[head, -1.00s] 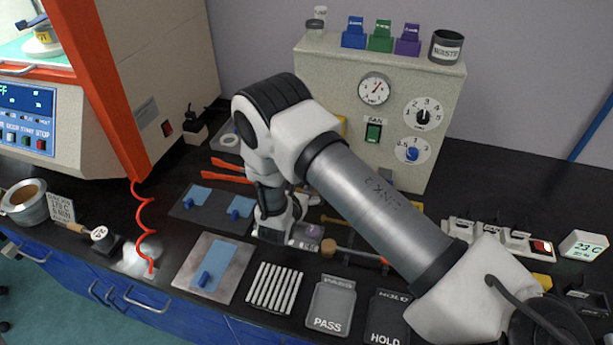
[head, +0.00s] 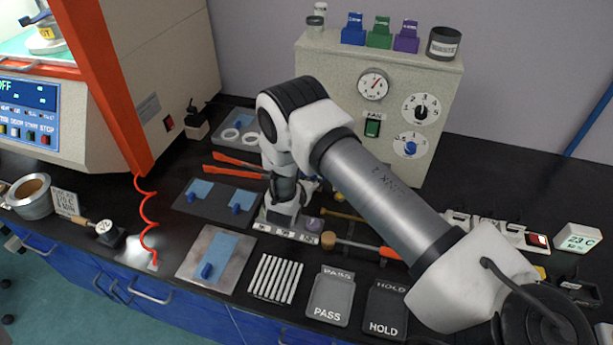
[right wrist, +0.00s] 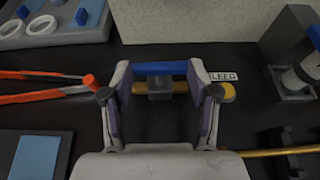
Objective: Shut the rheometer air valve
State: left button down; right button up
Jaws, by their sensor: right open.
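The air valve shows in the right wrist view as a long blue handle (right wrist: 160,68) over a small grey block (right wrist: 160,88) on a brass pipe (right wrist: 184,87). The handle lies left to right, in line with the pipe. My right gripper (right wrist: 160,75) is open, with one finger at each end of the handle; whether they touch it I cannot tell. A partly covered label ending in "LEED" (right wrist: 224,77) and a yellow disc (right wrist: 228,92) are right of the fingers. In the head view my right arm hides the gripper and most of the valve. My left gripper is not in view.
Orange-handled tongs (head: 238,165) and a tray with white rings (head: 225,122) lie left of my right wrist. The gauge panel (head: 390,140) stands behind. A mallet-like tool (head: 352,243) and PASS (head: 328,312) and HOLD (head: 384,325) trays are in front.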

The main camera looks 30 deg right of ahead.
jog(key=shift+w+d+r, duration=0.1)
jog(key=shift+w+r, duration=0.05)
jog(key=shift+r, duration=0.05)
grip_shut()
jog(key=shift+w, duration=0.1)
jog(key=shift+f, duration=0.1)
